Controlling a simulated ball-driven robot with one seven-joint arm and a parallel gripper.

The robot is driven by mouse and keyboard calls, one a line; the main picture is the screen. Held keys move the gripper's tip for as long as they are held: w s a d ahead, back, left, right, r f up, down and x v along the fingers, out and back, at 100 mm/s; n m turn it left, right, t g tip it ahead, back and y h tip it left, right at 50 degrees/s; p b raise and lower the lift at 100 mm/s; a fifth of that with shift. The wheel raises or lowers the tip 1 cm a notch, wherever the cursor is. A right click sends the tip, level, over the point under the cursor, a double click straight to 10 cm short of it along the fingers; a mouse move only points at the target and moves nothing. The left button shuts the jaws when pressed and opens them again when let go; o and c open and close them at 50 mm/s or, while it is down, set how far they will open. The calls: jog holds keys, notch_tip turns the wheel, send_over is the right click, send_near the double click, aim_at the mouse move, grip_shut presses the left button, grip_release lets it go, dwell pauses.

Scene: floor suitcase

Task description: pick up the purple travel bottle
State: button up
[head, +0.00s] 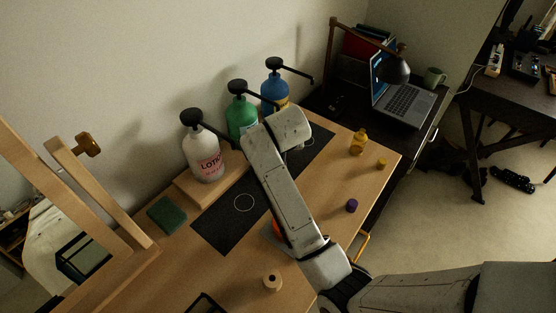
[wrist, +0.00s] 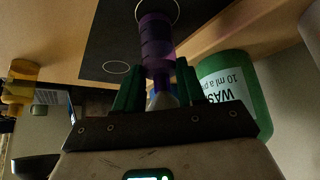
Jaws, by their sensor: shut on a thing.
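The purple travel bottle (wrist: 157,45) is between the green fingers of my gripper (wrist: 158,82) in the wrist view, and the gripper is shut on it. It looks translucent, and I cannot tell whether it still touches the dark mat. A pale bluish shape (wrist: 163,98) shows between the fingers; I cannot tell what it is. In the head view my arm hides the bottle and the fingers. A small purple cap (head: 351,205) lies apart on the wooden table (head: 320,180).
White (head: 205,160), green (head: 240,118) and blue (head: 274,92) pump bottles stand along the wall side. A yellow bottle (head: 358,143) and yellow cap (head: 382,164) stand at the right.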

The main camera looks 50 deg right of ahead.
grip_shut()
jog(key=shift+r, duration=0.15)
